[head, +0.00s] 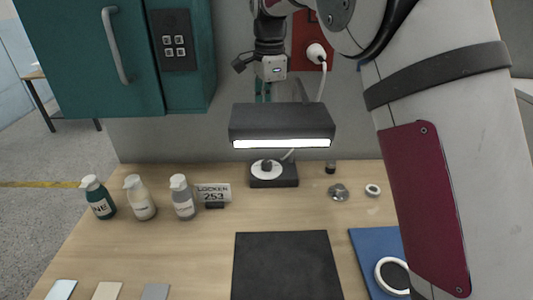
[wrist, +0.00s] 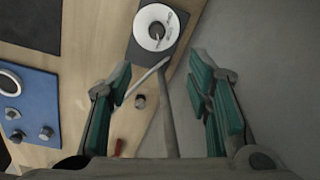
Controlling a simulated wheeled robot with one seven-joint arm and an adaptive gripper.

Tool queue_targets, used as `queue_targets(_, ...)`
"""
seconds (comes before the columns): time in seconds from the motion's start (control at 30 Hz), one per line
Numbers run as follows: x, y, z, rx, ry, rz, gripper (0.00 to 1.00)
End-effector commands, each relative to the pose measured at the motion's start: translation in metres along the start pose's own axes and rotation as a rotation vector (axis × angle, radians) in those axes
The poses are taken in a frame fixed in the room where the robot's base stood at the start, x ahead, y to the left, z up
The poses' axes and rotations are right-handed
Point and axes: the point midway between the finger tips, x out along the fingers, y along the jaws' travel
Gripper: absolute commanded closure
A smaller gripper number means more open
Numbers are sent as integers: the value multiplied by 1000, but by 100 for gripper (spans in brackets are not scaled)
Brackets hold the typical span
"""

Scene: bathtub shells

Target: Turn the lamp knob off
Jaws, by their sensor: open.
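The desk lamp has a dark wide shade (head: 282,120) with a lit white strip along its lower front edge. Its dark square base (head: 288,182) stands at the back of the table, and a white disc with a dark knob (head: 266,166) sits on it. In the wrist view the base (wrist: 139,47) and the knob (wrist: 156,31) show at the top, beyond my fingertips. My gripper (head: 263,91) hangs behind the shade, which hides its lower part. In the wrist view my gripper (wrist: 160,75) is open and empty, with the thin lamp stem (wrist: 168,105) between its fingers. The knob is apart from both fingers.
Several pump bottles (head: 140,199) and a locker sign (head: 213,193) stand left of the lamp. A dark mat (head: 286,265) and a blue mat (head: 368,255) lie in front. A metal knob-like piece (head: 338,192) and a white ring (head: 373,190) lie right. A white plug (head: 316,53) is on the wall.

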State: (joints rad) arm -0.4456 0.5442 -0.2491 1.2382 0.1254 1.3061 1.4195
Motion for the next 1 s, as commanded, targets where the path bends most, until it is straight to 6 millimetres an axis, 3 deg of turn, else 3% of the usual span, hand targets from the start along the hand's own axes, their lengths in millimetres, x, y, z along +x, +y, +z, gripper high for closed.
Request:
queue_targets(0.1,21,-3,2,40,-10,50,54)
queue_targets(0.37,46,-2,4,57,-14,72,54)
queue_targets(0.8,129,4,5,55,-14,72,54)
queue_targets(1.0,155,6,5,55,-14,70,54)
